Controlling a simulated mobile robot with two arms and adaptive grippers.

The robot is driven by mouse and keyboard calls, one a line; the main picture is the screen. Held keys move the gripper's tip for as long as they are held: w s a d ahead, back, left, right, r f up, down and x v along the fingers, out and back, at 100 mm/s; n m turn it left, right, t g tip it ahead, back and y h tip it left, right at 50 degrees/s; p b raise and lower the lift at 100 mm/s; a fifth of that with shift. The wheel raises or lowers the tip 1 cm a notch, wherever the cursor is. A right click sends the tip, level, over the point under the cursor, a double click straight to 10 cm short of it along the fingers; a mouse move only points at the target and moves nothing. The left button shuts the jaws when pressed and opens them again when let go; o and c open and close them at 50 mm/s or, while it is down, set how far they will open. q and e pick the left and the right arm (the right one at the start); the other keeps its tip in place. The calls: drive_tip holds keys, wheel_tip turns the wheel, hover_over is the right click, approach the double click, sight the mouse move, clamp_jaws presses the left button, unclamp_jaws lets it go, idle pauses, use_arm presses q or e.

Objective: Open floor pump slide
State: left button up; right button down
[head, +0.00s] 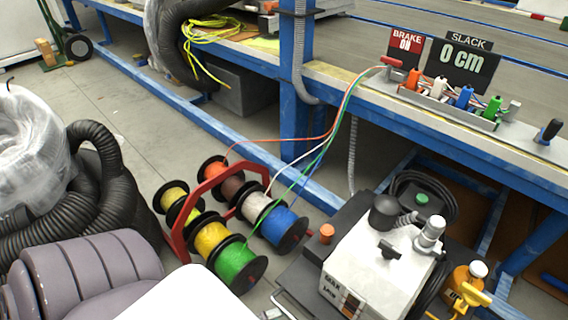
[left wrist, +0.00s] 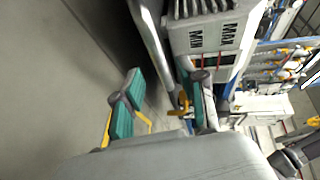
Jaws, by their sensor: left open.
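The floor pump, a white boxy unit (head: 375,265), stands on a dark base at the lower right of the head view. It has black knobs, a silver cylinder and a small label on its front. A pale housing marked MIN and MAX (left wrist: 213,40) fills the upper middle of the left wrist view and looks like the same unit. I cannot tell which part is the slide. My left gripper (left wrist: 163,100) is open, its teal pads apart below that housing. A small yellow part (left wrist: 182,103) shows between the fingers; contact is unclear. My right gripper is not in view.
A red rack of colored cable spools (head: 212,180) stands left of the pump, its cables running up to the blue bench (head: 400,125). A yellow valve (head: 470,285) stands right of the pump. Black ribbed hose (head: 100,150) lies at left. Floor behind the rack (head: 120,110) is clear.

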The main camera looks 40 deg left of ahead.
use_arm(q)
drive_tip(key=v, duration=0.7)
idle(0.4)
